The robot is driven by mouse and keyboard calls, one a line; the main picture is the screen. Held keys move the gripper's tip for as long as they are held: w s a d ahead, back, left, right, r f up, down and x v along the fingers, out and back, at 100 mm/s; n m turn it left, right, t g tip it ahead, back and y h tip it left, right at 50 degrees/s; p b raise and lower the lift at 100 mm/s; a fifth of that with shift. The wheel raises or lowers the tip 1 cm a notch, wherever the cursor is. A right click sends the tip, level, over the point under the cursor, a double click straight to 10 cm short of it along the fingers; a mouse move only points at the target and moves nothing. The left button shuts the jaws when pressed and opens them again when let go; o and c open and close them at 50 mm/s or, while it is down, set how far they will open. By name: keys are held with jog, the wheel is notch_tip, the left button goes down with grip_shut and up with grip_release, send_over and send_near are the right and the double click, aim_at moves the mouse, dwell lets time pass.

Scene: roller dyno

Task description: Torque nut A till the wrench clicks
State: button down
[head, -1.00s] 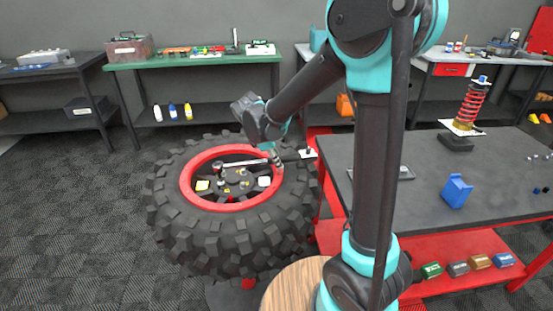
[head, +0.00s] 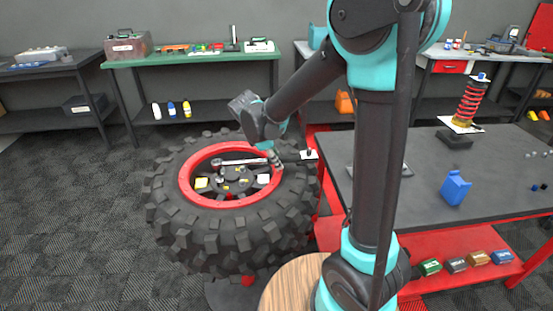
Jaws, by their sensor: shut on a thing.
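A large black tyre lies flat with a red rim (head: 187,186) and a dark hub (head: 232,182) inside it. A silver torque wrench (head: 243,161) lies nearly level across the far part of the hub. Its head is at the left, over a dark upright piece near the hub's far left; whether that is nut A I cannot tell. My gripper (head: 275,161) is at the wrench's right end, by the right inner side of the rim, and is shut on the handle. The fingertips are small and partly hidden by my wrist.
Yellow and white pieces (head: 264,179) lie within the rim. A dark workbench (head: 410,205) with a blue can (head: 455,189) and a red spring damper (head: 468,103) stands at right. A green-topped bench (head: 190,58) stands behind. The floor at left is clear.

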jog(key=shift+s, duration=0.5)
jog(key=shift+s+m+g, duration=0.3)
jog(key=shift+s+m, duration=0.8)
jog(key=shift+s, duration=0.5)
dwell(1.5)
jog(key=shift+w, duration=0.1)
jog(key=shift+w+n, duration=0.7)
jog(key=shift+w, duration=0.5)
jog(key=shift+w, duration=0.15)
